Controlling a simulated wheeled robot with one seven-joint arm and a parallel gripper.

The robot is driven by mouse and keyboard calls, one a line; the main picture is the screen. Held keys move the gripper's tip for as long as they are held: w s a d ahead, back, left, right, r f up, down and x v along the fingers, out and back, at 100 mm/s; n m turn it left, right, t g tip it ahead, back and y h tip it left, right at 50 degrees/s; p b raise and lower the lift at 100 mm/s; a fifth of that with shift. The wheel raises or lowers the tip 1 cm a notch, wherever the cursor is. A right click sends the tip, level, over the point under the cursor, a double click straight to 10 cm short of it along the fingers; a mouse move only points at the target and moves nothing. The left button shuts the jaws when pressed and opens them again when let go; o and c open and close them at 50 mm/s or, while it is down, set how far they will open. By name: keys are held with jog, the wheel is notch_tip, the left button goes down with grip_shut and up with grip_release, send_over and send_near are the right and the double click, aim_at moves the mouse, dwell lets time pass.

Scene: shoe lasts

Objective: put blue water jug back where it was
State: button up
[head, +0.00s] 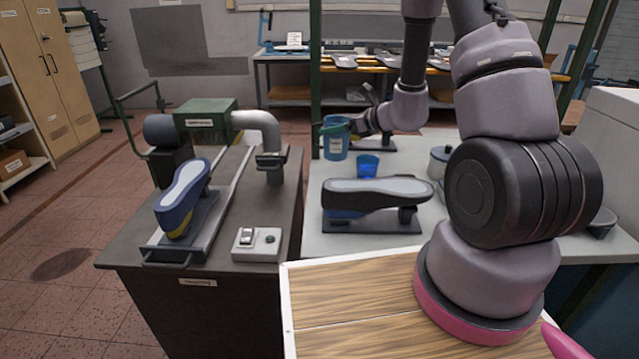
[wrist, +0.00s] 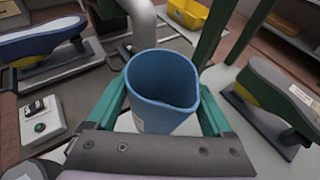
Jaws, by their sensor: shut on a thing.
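The blue water jug (head: 336,145) is upright at the back left of the light table (head: 320,240). My gripper (head: 336,127) is shut on its upper part, reaching in from the right. In the wrist view the jug (wrist: 160,92) stands between the two green fingers of my gripper (wrist: 163,100), its open top and spout facing the camera. It looks empty inside. I cannot tell whether its base touches the table.
A small blue cup (head: 367,166) stands just in front and right of the jug. A shoe last on a stand (head: 375,192) is nearer. A grey pot (head: 440,160) is to the right. A dark bench with a machine pipe (head: 262,130) is left.

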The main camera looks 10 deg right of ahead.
aim_at(333, 156)
jog(key=f, duration=0.5)
jog(key=shift+w+a, duration=0.2)
jog(key=shift+a, duration=0.1)
jog(key=shift+f, duration=2.25)
jog(key=shift+f, duration=0.1)
jog(key=o, duration=1.3)
jog(key=shift+o, duration=0.2)
